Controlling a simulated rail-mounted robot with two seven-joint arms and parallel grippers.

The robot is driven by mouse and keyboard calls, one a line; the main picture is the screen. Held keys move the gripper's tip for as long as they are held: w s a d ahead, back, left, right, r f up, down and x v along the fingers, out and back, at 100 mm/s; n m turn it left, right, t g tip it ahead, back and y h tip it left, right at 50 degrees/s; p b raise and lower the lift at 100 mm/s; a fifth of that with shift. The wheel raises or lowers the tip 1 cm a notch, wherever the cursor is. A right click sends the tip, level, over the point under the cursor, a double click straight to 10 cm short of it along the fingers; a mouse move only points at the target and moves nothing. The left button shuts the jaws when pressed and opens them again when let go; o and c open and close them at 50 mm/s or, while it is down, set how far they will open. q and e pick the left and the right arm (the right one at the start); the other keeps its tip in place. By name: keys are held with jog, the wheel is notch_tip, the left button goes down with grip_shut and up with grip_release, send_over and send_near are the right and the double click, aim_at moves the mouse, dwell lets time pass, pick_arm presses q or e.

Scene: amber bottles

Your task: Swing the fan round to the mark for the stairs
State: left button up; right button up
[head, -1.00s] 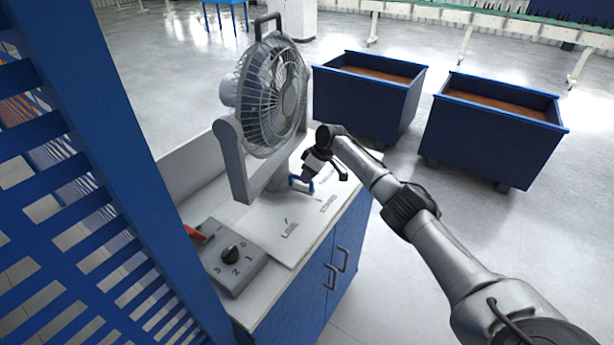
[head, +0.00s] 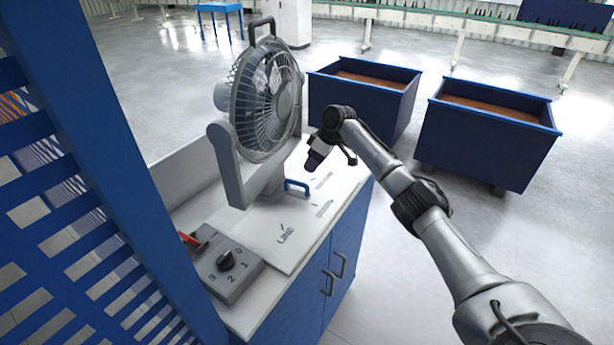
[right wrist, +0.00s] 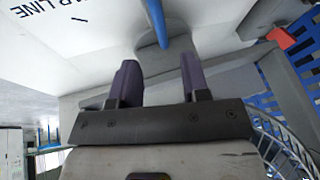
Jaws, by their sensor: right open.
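The grey fan (head: 262,100) stands on the white cabinet top (head: 255,225), its grille facing right. A blue handle (head: 297,186) sticks out low at its base; it also shows in the right wrist view (right wrist: 157,20). The board has several printed marks: LINE (head: 286,236), a middle mark (head: 324,209) too small to read surely, and a farther one (head: 323,181). I cannot tell which tick the handle lines up with. My right gripper (head: 313,163) is open and empty, above and apart from the handle. In the right wrist view its dark fingers (right wrist: 158,78) are spread. My left gripper is not seen.
A blue slatted frame (head: 105,140) stands close on the left. Two blue bins (head: 365,95) (head: 487,135) stand beyond the cabinet, with clear floor to the right.

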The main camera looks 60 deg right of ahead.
jog(key=shift+b+v, duration=0.3)
jog(key=shift+v, duration=2.7)
